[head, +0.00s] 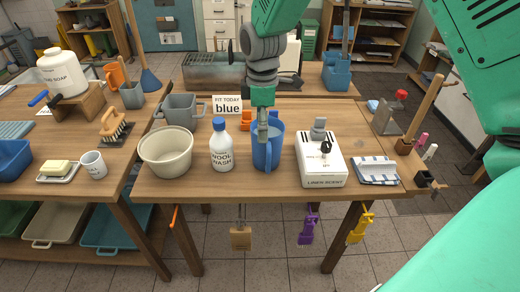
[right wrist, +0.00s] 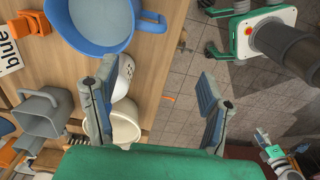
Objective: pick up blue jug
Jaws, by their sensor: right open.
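The blue jug (head: 277,148) stands upright near the front edge of the wooden table in the head view, between the wool wash bottle and the white linen scent box.
The wool wash bottle (head: 222,150) and cream basin (head: 152,158) stand left of the jug. The linen scent box (head: 322,174) stands close on the right. Behind are a sign reading "blue" (head: 228,106) and an orange object (head: 246,122). Bare tabletop lies around (head: 215,187).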

